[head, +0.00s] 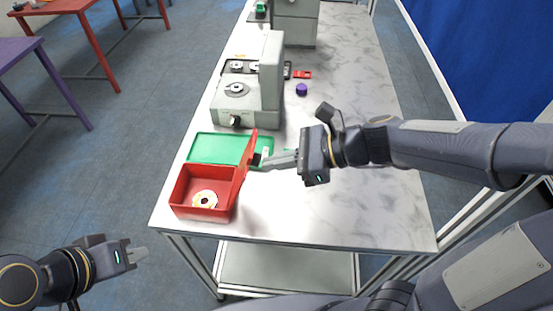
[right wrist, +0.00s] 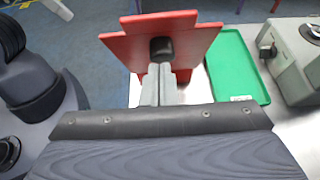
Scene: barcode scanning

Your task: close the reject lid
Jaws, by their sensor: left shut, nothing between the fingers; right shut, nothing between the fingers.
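The red reject box (head: 188,202) stands at the table's near left corner, with a round pale disc (head: 205,199) inside it. Its red lid (head: 245,160) is open and stands steeply up along the box's right side. My right gripper (head: 259,160) is shut and empty, with its tips at the lid's right face. In the right wrist view the fingers point at the lid (right wrist: 190,40) and its dark knob (right wrist: 161,49); whether they touch I cannot tell. My left gripper (head: 138,254) is shut and empty, off the table at the lower left.
A green tray (head: 215,148) lies just behind the box; it also shows in the right wrist view (right wrist: 237,70). A grey machine (head: 262,85) stands behind it. A purple object (head: 301,90) and a small red item (head: 302,74) lie right of the machine. The table's right side is clear.

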